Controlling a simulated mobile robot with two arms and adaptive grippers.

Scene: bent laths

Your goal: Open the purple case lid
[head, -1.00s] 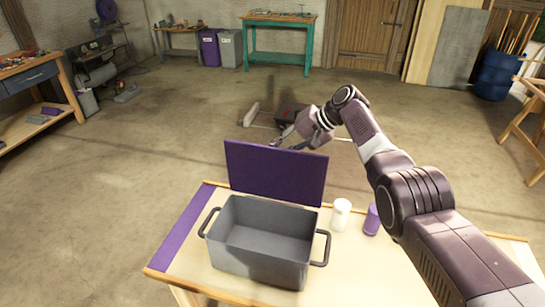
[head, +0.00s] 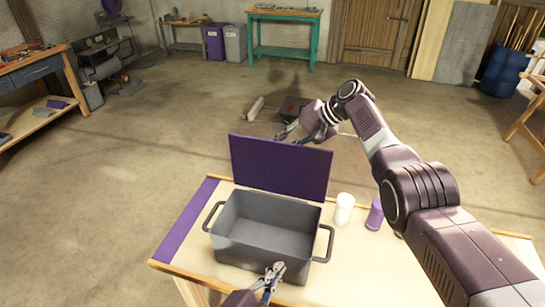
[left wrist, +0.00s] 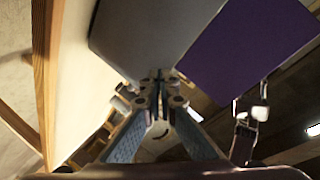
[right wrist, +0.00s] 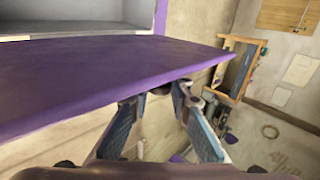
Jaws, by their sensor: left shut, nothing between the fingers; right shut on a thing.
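The grey case (head: 262,232) stands on the table. Its purple lid (head: 280,166) stands up steeply at the far side, and the case's empty inside shows. My right gripper (head: 296,137) is at the lid's far upper edge, partly beyond it. In the right wrist view the purple lid (right wrist: 90,80) reaches between the fingers of my right gripper (right wrist: 160,90), which is shut on its edge. My left gripper (head: 273,274) is shut and empty at the case's near wall. In the left wrist view its fingertips (left wrist: 158,82) meet below the grey wall (left wrist: 150,35).
A white cup (head: 344,209) and a purple cup (head: 374,215) stand right of the case on the wooden table (head: 345,265). A purple strip (head: 187,222) runs along the table's left side. The floor beyond is mostly open.

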